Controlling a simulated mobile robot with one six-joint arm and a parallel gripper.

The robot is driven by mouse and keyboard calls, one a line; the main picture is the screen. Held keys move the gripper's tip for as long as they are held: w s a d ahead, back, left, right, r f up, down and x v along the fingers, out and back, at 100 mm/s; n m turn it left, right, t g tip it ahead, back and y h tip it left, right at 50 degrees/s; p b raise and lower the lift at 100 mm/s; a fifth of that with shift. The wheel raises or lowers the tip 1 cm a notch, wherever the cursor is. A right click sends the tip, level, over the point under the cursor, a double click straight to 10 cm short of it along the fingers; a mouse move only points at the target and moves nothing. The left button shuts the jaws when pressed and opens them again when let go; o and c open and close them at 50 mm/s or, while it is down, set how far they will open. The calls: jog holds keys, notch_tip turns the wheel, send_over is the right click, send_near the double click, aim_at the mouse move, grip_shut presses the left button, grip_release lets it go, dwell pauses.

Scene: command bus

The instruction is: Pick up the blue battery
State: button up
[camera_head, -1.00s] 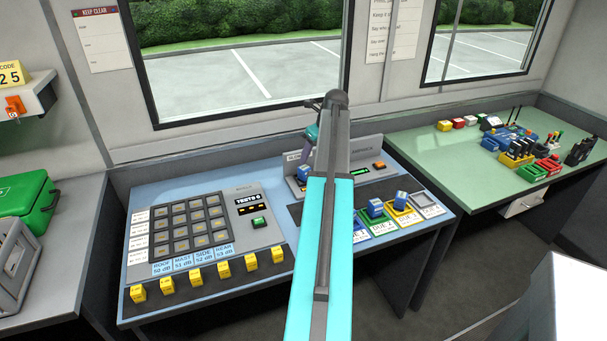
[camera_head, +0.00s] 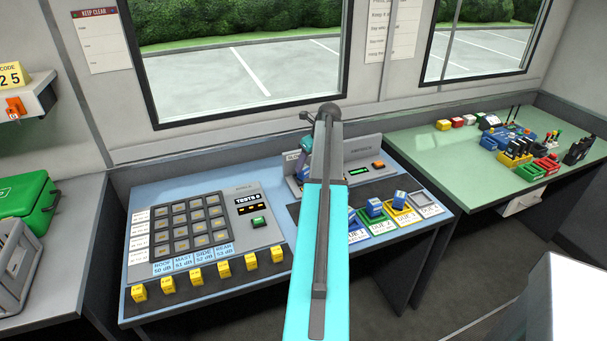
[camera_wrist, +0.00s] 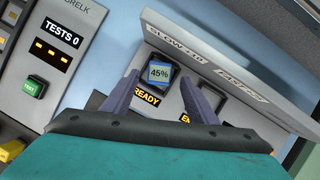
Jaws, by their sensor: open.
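A battery with a light blue label reading 45% (camera_wrist: 159,74) sits in a dark slot of the grey charger panel (camera_wrist: 228,72), above a READY sign. In the wrist view my gripper (camera_wrist: 160,92) is open, with one finger on each side below this battery; whether they touch it I cannot tell. In the head view my arm hides much of this charger. More blue batteries stand in the coloured cradles right of my arm: one in the green cradle (camera_head: 374,207) and one in the yellow cradle (camera_head: 400,198). Another shows partly beside my arm (camera_head: 353,218).
A keypad panel (camera_head: 188,224) with a TESTS 0 display and a green button (camera_head: 258,221) stands left of the charger. Several yellow blocks (camera_head: 195,276) line the desk's front edge. A green table (camera_head: 440,155) with small parts is at the right.

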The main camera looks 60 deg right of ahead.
aim_at(304, 169)
jog(key=shift+p+x, duration=0.65)
jog(key=shift+x, duration=1.6)
jog(key=shift+w+a, duration=0.1)
jog(key=c, duration=1.2)
jog(key=shift+c, duration=0.2)
jog(key=shift+r, duration=0.2)
jog(key=shift+r+b, duration=1.05)
jog(key=shift+r, duration=3.8)
